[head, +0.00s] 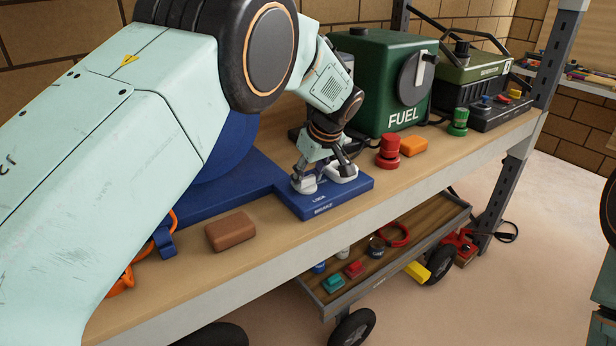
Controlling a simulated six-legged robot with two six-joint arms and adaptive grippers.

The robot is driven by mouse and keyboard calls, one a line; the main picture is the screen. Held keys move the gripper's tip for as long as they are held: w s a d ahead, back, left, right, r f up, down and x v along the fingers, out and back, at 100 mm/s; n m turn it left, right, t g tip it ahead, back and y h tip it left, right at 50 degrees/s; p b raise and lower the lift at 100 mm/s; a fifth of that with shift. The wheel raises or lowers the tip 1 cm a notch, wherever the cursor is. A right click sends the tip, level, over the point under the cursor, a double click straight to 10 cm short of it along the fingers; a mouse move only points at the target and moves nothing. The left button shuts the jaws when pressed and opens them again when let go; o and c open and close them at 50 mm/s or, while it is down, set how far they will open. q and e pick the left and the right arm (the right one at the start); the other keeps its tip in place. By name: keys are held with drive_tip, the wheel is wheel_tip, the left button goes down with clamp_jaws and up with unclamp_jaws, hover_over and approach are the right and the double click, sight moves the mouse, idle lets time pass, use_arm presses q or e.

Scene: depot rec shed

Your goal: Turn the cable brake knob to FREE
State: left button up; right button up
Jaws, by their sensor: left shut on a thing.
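The blue cable brake base (345,197) sits on the wooden shelf, with white lettering on it; I read "LOCK" on top and "BRAKE" on the front edge. My left gripper (323,177) points down onto this base, its pale fingertips low over the top face. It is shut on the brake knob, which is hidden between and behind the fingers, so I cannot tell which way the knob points. No "FREE" marking shows; that part of the base is covered. My right gripper is not in view.
A blue reel (233,150) stands behind my left arm. A brown block (230,231) lies left of the brake. A cart tray (335,303) stands below.

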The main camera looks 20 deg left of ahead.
use_arm(q)
drive_tip(key=shift+w+r, duration=0.2)
drive_tip(key=shift+r, duration=0.15)
drive_tip(key=o, duration=1.1)
drive_tip(key=shift+s+f, duration=0.1)
drive_tip(key=shift+s, duration=0.1)
drive_tip(key=shift+o, duration=0.2)
drive_tip(key=shift+f, duration=0.1)
drive_tip(key=v, duration=1.2)
